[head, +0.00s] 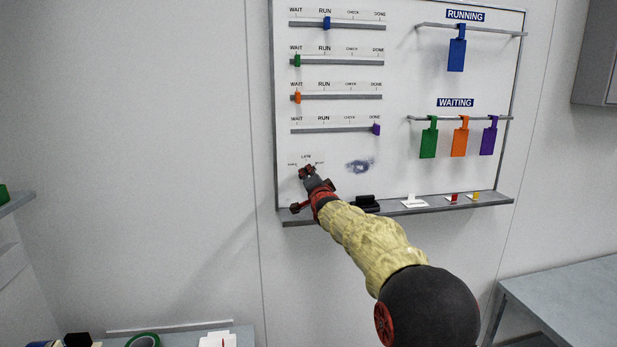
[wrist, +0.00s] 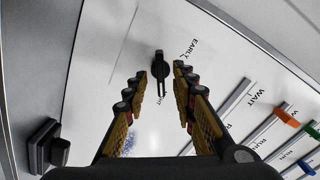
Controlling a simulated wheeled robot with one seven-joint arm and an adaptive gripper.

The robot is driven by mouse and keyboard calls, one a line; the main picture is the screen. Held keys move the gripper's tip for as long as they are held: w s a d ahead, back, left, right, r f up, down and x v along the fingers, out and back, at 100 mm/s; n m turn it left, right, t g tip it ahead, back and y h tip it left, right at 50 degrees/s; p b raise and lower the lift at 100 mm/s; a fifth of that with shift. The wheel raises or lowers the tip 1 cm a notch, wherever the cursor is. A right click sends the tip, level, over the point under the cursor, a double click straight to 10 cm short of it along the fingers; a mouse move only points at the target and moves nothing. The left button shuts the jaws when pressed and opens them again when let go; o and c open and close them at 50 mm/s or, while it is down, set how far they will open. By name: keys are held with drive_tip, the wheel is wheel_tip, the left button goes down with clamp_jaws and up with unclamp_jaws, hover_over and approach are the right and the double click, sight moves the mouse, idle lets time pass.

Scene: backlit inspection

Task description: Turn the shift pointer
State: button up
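The shift pointer (wrist: 158,66) is a small black piece on the white board, with a rounded head and a narrow slotted part running down the wrist view. The slotted part ends near a partly covered label that ends in "HT"; the word EARLY is to its upper right. My gripper (wrist: 159,75) is open, with one fingertip on each side of the pointer and visible gaps. In the head view my gripper (head: 307,172) is at the board's lower left, just below the LATE label, and hides most of the pointer. Contact with the board cannot be told.
Slider rails with coloured markers (head: 297,61) run above my gripper. Tags hang at right from the RUNNING and WAITING rails (head: 440,119). The board's ledge (head: 300,221) below holds a black eraser (head: 367,203) and small items.

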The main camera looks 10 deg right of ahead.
drive_tip(key=s, duration=1)
drive_tip(key=shift+s, duration=0.1)
drive_tip(key=s+f+n+g, duration=0.35)
drive_tip(key=s+f, duration=0.25)
drive_tip(key=f, duration=0.3)
drive_tip(key=s+f+n+g, duration=0.3)
drive_tip(key=s+f+g, duration=0.15)
drive_tip(key=f, duration=0.45)
drive_tip(key=s+f+n+g, duration=0.1)
drive_tip(key=s+n+g, duration=0.3)
drive_tip(key=s, duration=4.1)
drive_tip(key=shift+f+n, duration=0.35)
drive_tip(key=shift+n, duration=0.5)
